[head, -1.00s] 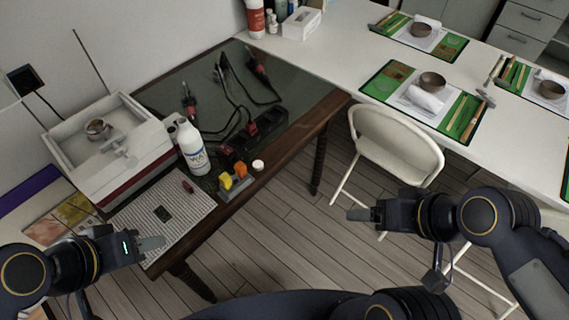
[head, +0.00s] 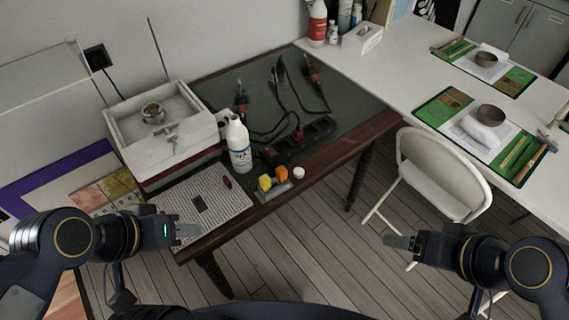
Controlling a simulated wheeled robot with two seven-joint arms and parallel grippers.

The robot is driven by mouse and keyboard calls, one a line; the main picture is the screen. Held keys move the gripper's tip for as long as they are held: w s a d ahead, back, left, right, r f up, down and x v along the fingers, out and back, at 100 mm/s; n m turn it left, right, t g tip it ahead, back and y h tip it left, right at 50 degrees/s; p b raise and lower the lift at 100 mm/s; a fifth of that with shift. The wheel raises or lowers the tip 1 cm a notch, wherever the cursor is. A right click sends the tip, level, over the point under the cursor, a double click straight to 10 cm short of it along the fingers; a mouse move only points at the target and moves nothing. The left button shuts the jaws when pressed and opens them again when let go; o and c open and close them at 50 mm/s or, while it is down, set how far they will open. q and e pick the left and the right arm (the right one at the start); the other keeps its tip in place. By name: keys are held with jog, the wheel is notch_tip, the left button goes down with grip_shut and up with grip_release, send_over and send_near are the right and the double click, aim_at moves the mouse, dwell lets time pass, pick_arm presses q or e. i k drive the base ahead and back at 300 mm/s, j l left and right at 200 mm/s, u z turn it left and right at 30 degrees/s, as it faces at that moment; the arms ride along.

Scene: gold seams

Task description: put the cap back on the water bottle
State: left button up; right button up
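A small round white cap (head: 298,172) lies near the table's front edge, to the right of the yellow and orange blocks. My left gripper (head: 188,232) is over the front edge of the perforated mat, left of and nearer than the bottle and cap, with nothing seen in it. My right gripper (head: 398,242) is over the floor, right of the table, with nothing seen in it.
Yellow (head: 265,183) and orange (head: 281,173) blocks sit in a grey holder close beside the cap. A power strip (head: 300,140) with cables lies behind. A white box (head: 165,135) stands left of the bottle. A cream chair (head: 430,170) stands right of the table.

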aim_at(237, 137)
jog(key=i+l, duration=0.25)
jog(key=l, duration=0.15)
jog(key=i+l, duration=0.25)
jog(key=l, duration=0.15)
jog(key=i+l, duration=0.25)
jog(key=l, duration=0.15)
jog(key=i+l+u, duration=0.2)
jog(key=k+u, duration=0.1)
jog(key=u, duration=2.15)
